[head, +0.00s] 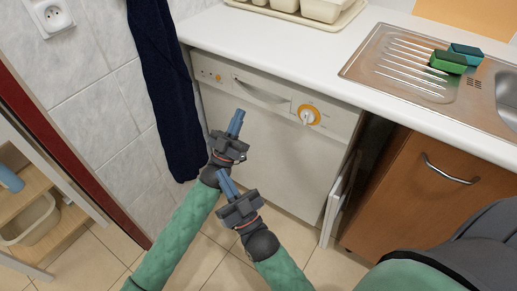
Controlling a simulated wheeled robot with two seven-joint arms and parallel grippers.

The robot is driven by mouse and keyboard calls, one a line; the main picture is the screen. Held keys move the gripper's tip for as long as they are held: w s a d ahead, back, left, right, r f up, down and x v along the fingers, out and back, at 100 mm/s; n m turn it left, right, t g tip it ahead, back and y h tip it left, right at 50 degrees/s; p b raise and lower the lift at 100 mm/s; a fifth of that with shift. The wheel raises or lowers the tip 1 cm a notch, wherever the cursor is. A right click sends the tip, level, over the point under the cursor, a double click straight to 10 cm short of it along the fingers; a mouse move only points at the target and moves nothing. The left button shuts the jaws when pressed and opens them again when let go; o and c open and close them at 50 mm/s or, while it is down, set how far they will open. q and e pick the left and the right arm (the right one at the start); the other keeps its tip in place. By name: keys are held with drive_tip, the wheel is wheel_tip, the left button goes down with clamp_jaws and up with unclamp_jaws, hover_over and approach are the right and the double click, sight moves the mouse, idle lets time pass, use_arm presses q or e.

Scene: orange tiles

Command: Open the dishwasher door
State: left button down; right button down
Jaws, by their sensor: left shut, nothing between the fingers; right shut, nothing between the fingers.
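The white dishwasher (270,155) stands under the counter, with its front door upright and closed as far as I can see. Its control panel has a recessed handle (260,90) at the top middle and a dial with an orange ring (307,115) at the right. My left gripper (237,122) is shut and empty in front of the left part of the door, below the handle. My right gripper (227,184) is shut and empty, lower down in front of the door. Neither gripper appears to touch the handle. My arms hide the lower left of the door.
A dark blue towel (165,90) hangs on the tiled wall at the left. The white counter (270,40) carries a dish tray (345,20) and a sink drainer with sponges (448,62). A brown cabinet (410,190) stands at the right. A shelf (25,195) is at the far left.

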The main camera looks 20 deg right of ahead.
use_arm(q)
drive_tip(key=shift+s+a+f+p, duration=0.1)
drive_tip(key=shift+s+a+p, duration=0.15)
drive_tip(key=shift+s+a, duration=0.6)
drive_tip(key=shift+s+a+f+p, duration=0.1)
drive_tip(key=shift+s+a+p, duration=0.15)
drive_tip(key=shift+s+a, duration=0.55)
drive_tip(key=shift+w+a, duration=0.15)
drive_tip(key=shift+w, duration=0.1)
drive_tip(key=shift+w+d+f, duration=0.25)
drive_tip(key=shift+w+d, duration=0.05)
drive_tip(key=shift+d, duration=0.1)
drive_tip(key=b+v, duration=0.2)
drive_tip(key=v, duration=0.5)
idle(0.6)
